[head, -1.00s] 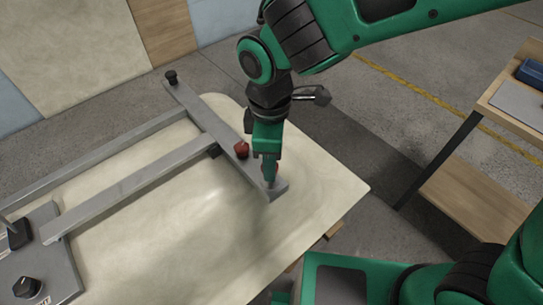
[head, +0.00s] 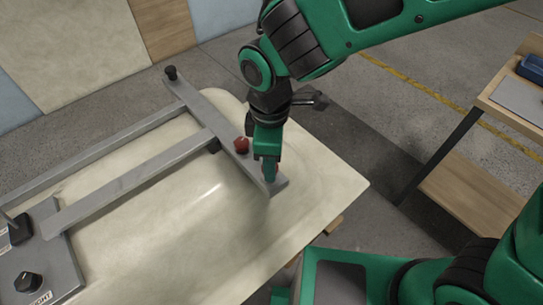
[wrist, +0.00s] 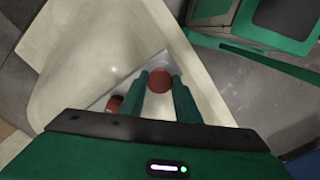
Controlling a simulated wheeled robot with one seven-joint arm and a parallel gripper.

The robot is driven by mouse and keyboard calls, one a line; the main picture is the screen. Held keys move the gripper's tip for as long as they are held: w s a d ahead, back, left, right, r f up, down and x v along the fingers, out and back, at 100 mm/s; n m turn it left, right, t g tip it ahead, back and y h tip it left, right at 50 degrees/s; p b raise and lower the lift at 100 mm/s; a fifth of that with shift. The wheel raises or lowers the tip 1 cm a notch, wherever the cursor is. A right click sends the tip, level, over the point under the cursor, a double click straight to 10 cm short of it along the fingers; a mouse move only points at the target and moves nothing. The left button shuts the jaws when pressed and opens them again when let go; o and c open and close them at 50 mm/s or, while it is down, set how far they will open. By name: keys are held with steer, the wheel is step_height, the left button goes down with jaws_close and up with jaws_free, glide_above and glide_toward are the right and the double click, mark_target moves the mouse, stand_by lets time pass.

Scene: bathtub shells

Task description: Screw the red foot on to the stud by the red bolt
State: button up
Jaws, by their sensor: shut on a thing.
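The red foot (wrist: 159,80) is between the two fingers of my gripper (wrist: 161,92) in the wrist view, and the gripper is shut on it. In the head view my gripper (head: 268,176) points down at the near right end of the grey crossbar (head: 205,122). The red bolt (head: 241,145) stands on the same bar, a short way up and left of the fingers; it also shows in the wrist view (wrist: 114,104), left of the fingers. The stud is hidden beneath the foot and fingers, so I cannot tell how far the foot is on it.
The grey frame lies on a cream bathtub shell (head: 150,235). A black knob (head: 170,73) stands at the bar's far end, and another black knob (head: 28,283) sits on the plate at lower left. A wooden bench (head: 480,170) stands at right.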

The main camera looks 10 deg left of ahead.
steer(key=o, duration=1.1)
step_height(320, 180, up, 11)
steer(key=shift+f, duration=0.15)
steer(key=shift+w, duration=0.1)
step_height(320, 180, down, 2)
steer(key=n, duration=0.9)
steer(key=shift+f, duration=4.15)
